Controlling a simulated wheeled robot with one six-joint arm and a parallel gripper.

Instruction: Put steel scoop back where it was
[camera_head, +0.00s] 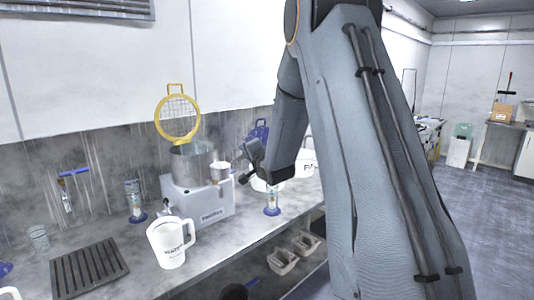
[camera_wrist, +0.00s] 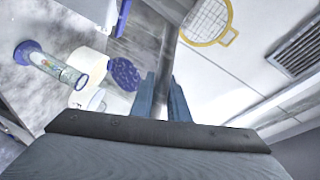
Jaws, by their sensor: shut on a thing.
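My gripper (camera_head: 250,166) is raised in front of the back wall, just right of the mixer-like machine, in the head view. In the wrist view my gripper (camera_wrist: 163,80) has its two blue-grey fingers close together around a narrow grey metal piece, which looks like the steel scoop (camera_wrist: 165,58). It runs up the picture away from the fingers. The scoop's bowl is not clear in either view, and in the head view it is hidden or too small to tell.
A white jug (camera_head: 170,243), a black rack (camera_head: 88,268) and a blue-based cylinder (camera_head: 272,200) stand on the steel counter (camera_head: 230,250). Bins sit on the shelf below. The counter's front middle is clear.

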